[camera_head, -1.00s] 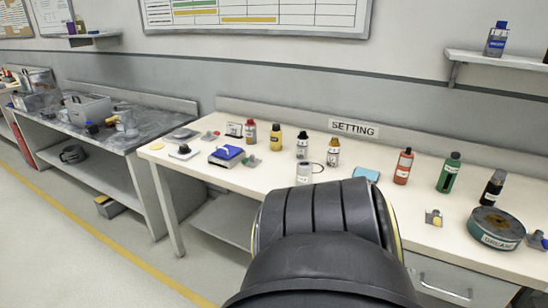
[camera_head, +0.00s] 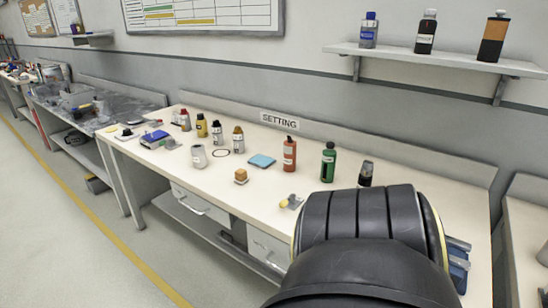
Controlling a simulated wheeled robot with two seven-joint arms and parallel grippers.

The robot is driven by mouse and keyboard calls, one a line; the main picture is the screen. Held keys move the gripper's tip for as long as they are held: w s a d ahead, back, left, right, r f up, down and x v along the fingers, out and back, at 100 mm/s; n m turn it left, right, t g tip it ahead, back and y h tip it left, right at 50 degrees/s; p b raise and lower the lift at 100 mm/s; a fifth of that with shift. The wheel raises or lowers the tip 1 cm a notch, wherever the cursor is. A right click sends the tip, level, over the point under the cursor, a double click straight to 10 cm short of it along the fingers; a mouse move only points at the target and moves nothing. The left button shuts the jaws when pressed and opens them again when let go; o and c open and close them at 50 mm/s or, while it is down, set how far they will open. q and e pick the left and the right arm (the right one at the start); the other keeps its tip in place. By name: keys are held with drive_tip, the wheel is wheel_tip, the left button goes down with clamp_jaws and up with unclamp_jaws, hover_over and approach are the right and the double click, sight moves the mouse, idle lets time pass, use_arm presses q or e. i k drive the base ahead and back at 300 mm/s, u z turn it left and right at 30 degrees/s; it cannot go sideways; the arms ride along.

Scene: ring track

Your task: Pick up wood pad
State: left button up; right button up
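A small wood-coloured block (camera_head: 240,175) rests on the cream workbench (camera_head: 215,180), left of the picture's middle and towards the bench's front edge. It looks like the wood pad, though I cannot be sure. A flat light-blue pad (camera_head: 262,161) lies on the bench just behind it and to the right. Neither of my grippers is in view. A large black ribbed part, which looks like mine, fills the lower right and hides that end of the bench.
A white pot (camera_head: 199,156), a dark ring (camera_head: 221,153), a red bottle (camera_head: 289,153) and a green bottle (camera_head: 328,162) stand or lie nearby. A small grey-yellow item (camera_head: 291,202) lies near the front edge. A wall shelf (camera_head: 440,60) holds three bottles. Floor is clear at left.

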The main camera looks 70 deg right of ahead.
sight(241, 177)
drive_tip(key=z, duration=0.05)
drive_tip(key=k, duration=0.1)
drive_tip(key=z, duration=1.2)
